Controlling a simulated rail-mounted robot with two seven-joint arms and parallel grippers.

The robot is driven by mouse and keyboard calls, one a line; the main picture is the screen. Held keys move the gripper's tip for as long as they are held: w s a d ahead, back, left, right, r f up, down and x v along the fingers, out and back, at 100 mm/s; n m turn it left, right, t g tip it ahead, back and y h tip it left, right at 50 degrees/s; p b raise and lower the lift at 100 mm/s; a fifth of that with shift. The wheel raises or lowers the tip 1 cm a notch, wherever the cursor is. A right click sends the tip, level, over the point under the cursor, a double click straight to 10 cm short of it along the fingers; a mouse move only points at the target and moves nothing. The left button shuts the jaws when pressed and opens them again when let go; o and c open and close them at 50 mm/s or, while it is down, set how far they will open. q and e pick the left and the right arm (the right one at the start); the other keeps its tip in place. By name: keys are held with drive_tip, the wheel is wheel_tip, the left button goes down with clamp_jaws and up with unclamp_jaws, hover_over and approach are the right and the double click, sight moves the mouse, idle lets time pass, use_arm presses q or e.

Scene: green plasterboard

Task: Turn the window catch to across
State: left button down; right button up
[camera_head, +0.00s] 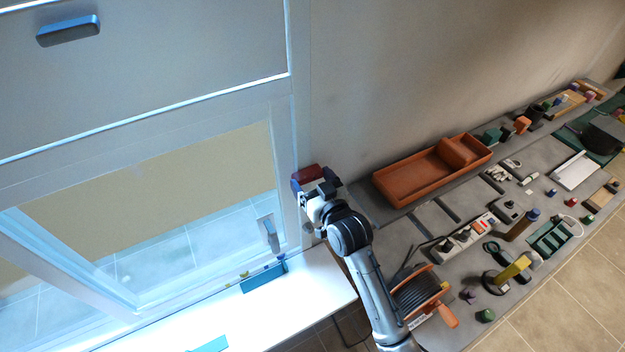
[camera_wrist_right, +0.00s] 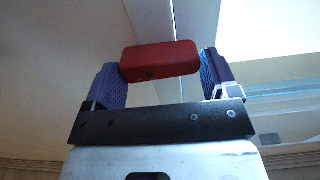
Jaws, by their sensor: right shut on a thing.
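My right gripper (camera_head: 318,188) is at the right edge of the window frame (camera_head: 291,130). It is shut on a red bar (camera_head: 309,174). In the wrist view the red bar (camera_wrist_right: 160,61) lies across between the two purple-blue fingers of the right gripper (camera_wrist_right: 160,75), with the pale frame edge behind it. Whether the bar is fixed to the frame is hidden. A slim grey lever (camera_head: 269,233) stands nearly upright, slightly tilted, low on the window, left of the gripper and apart from it. I cannot tell for certain which of the two is the catch. My left gripper is not in view.
A white sill (camera_head: 310,290) runs below the window, with a teal block (camera_head: 264,276) on it. A grey bench to the right holds an orange tray (camera_head: 410,180), a cable reel (camera_head: 418,292) and several tools. Bare wall is above the gripper.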

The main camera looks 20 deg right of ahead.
idle(0.3)
drive_tip(key=o, duration=0.8)
drive_tip(key=shift+s, duration=0.1)
drive_tip(key=s+d+b, duration=0.2)
drive_tip(key=s+b, duration=0.1)
drive_tip(key=s, duration=1)
drive_tip(key=shift+s+b, duration=0.25)
drive_tip(key=shift+b, duration=0.05)
drive_tip(key=shift+f, duration=0.15)
